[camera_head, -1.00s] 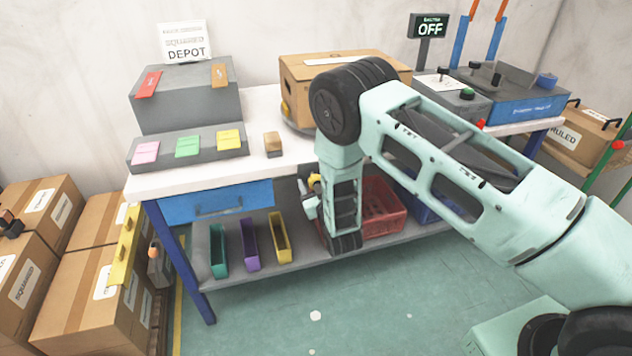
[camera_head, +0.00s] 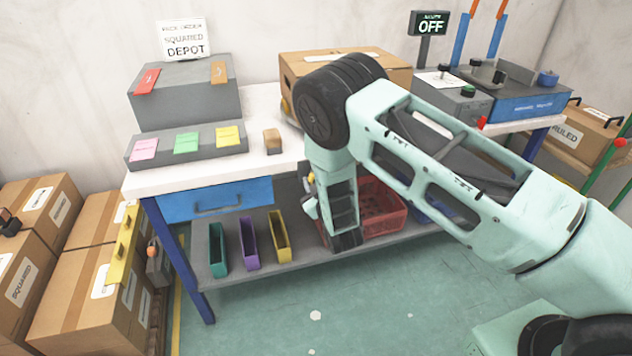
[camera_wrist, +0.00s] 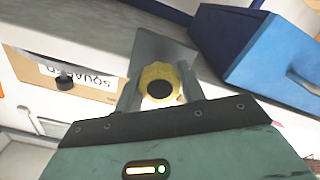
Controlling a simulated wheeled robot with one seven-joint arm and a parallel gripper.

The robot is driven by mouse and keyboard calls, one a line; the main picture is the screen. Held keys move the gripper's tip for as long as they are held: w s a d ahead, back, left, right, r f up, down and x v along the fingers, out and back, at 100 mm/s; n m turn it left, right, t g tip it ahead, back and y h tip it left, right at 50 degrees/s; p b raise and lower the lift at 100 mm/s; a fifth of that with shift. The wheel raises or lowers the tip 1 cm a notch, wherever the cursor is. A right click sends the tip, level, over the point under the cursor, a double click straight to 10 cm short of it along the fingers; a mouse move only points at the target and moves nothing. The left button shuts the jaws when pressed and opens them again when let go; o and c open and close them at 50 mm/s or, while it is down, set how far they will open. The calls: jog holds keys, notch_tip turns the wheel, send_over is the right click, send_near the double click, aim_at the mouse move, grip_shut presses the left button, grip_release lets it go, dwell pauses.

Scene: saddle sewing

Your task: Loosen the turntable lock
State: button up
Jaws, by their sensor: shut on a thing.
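The turntable lock appears as a yellow scalloped knob (camera_wrist: 159,85) with a black centre in the wrist view. In the head view, a small part of the yellow knob (camera_head: 311,179) shows at the table's front edge, beside my wrist. My arm hides most of the gripper there. A cardboard box (camera_head: 300,75) stands on the table behind my arm, and its round support is mostly hidden.
A blue drawer (camera_head: 217,201) hangs under the white tabletop, left of my gripper; it is close in the wrist view (camera_wrist: 240,50). Narrow coloured bins (camera_head: 248,243) and a red crate (camera_head: 385,205) occupy the lower shelf. Open floor lies in front.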

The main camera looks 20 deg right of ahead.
jog(key=n+b, duration=0.1)
jog(key=n, duration=0.3)
jog(key=shift+a+f+n, duration=0.1)
jog(key=shift+n, duration=0.2)
jog(key=n+b, duration=0.1)
jog(key=n, duration=0.3)
jog(key=shift+n+b, duration=0.3)
jog(key=shift+b, duration=0.05)
jog(key=n+b, duration=0.1)
jog(key=n, duration=0.3)
jog(key=shift+n, duration=0.3)
jog(key=shift+n+b, duration=0.35)
jog(key=shift+n, duration=1.25)
jog(key=o, duration=1)
jog(key=s, duration=1.7)
jog(key=shift+s+b, duration=0.25)
jog(key=shift+b, duration=0.05)
